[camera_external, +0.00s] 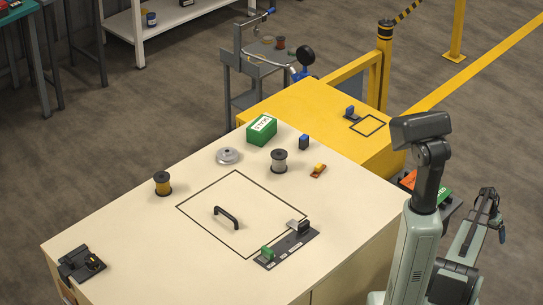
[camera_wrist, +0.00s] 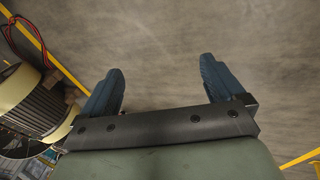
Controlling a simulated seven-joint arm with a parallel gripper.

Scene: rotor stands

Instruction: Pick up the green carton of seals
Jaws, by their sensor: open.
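The green carton of seals (camera_external: 261,130) is a small green box with a white label on top. It stands near the far corner of the cream table in the external view, beside the yellow surface. My gripper (camera_external: 491,197) is at the right of the external view, off the table and well away from the carton. In the wrist view my gripper (camera_wrist: 162,92) has its two blue fingers wide apart with nothing between them, over grey floor. The carton is not in the wrist view.
On the cream table (camera_external: 120,225) are a silver disc (camera_external: 228,155), a grey spool (camera_external: 279,161), a yellow spool (camera_external: 162,183), a blue item (camera_external: 304,142), an orange-yellow item (camera_external: 318,170), a black handle (camera_external: 226,217) and a switch panel (camera_external: 286,248). A yellow surface (camera_external: 330,110) adjoins behind.

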